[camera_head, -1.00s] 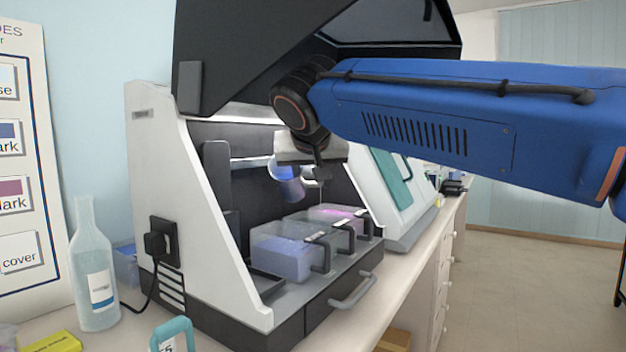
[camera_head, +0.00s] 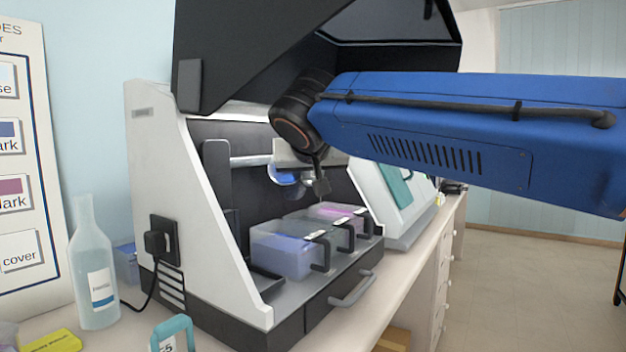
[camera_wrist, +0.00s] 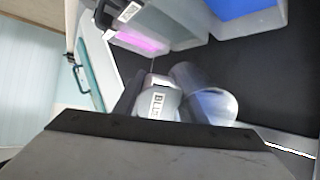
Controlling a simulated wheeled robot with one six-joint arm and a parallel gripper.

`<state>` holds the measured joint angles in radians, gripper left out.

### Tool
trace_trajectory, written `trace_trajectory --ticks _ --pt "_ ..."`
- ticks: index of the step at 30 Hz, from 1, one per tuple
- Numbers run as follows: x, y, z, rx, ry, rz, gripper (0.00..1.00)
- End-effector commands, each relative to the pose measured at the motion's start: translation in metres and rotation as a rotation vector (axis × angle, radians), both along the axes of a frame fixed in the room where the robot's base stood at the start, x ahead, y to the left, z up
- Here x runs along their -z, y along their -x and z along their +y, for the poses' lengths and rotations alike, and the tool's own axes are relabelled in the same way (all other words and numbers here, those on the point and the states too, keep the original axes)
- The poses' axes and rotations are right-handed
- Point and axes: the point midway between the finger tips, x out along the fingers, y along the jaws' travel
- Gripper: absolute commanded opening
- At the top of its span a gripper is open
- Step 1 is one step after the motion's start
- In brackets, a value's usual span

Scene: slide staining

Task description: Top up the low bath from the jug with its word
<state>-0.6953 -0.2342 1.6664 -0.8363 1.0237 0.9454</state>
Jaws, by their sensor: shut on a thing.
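My gripper (camera_head: 318,182) is inside the open staining machine, above the row of baths. It is shut on a clear jug with a bluish tint (camera_head: 284,175). In the wrist view the jug (camera_wrist: 210,95) looks tilted, and its pale grip carries a label that seems to read "BLU" (camera_wrist: 157,104); the end of the word is hidden. The near bath (camera_head: 285,255) holds blue liquid, also seen in the wrist view (camera_wrist: 240,8). A middle bath (camera_head: 322,232) looks clear or greyish. The far bath (camera_head: 340,212) holds pink liquid. Their exact levels are hard to tell.
The machine's dark lid (camera_head: 270,60) is raised over the arm. A white side wall (camera_head: 185,200) stands at left, with a bottle (camera_head: 95,270) beside it. A teal-handled jug (camera_head: 172,335) stands in front. Black handles (camera_head: 322,252) stick up at the baths' front.

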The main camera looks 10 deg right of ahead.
Motion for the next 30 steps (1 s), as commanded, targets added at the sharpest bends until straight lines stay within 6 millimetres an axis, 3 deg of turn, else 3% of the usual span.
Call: trace_trajectory --ticks 30 --pt "0.0042 0.0005 0.0000 0.000 0.015 -0.104 0.00"
